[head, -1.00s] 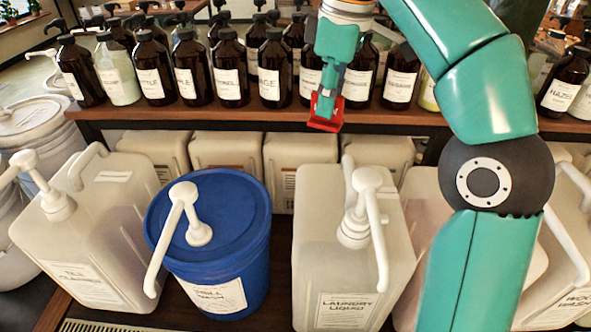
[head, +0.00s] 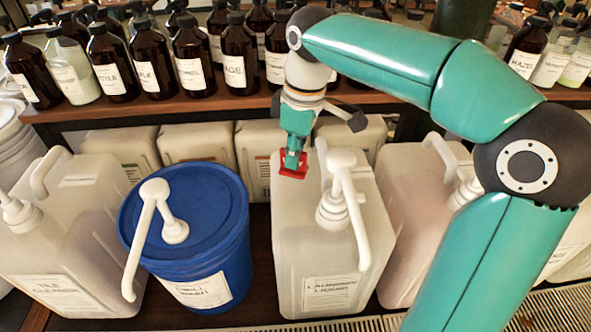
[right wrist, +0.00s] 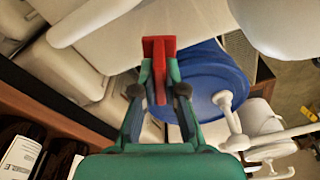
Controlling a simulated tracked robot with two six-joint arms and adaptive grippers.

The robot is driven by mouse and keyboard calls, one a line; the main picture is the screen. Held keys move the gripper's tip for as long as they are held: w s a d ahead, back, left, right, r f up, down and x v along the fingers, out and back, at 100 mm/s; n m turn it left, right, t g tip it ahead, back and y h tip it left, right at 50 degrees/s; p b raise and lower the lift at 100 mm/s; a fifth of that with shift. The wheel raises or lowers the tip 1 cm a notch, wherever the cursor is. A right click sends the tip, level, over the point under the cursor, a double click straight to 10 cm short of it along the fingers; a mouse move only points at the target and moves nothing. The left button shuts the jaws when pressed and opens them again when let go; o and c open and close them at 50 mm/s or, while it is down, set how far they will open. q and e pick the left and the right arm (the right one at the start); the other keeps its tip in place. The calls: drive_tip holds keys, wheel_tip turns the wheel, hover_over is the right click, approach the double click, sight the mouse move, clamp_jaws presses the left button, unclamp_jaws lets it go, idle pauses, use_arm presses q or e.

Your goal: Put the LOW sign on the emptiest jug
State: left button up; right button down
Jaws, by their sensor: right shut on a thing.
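My right gripper (head: 294,152) is shut on the red sign (head: 293,164), holding it over the back left part of the top of the laundry liquid jug (head: 297,235). I cannot tell whether the sign touches the jug. In the right wrist view the red sign (right wrist: 159,62) sits between the fingers (right wrist: 160,92), and its lettering is not readable. The tile cleaner jug (head: 75,235) stands at the left. A pinkish jug (head: 405,195) stands right of the laundry jug, partly hidden by my arm. Liquid levels are hard to tell. My left gripper is out of view.
A blue bucket (head: 215,255) with a white pump stands between the tile cleaner and laundry jugs. White pumps rise from the jug tops. More jugs (head: 195,146) stand behind, under a wooden shelf (head: 170,108) with brown bottles (head: 192,60).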

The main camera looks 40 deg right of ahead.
sight(295, 173)
wheel_tip(295, 173, down, 4)
drive_tip(key=shift+s+f, duration=0.1)
drive_tip(key=shift+f, duration=0.25)
drive_tip(key=c, duration=1.2)
unclamp_jaws()
drive_tip(key=shift+f, duration=0.1)
drive_tip(key=shift+c, duration=0.2)
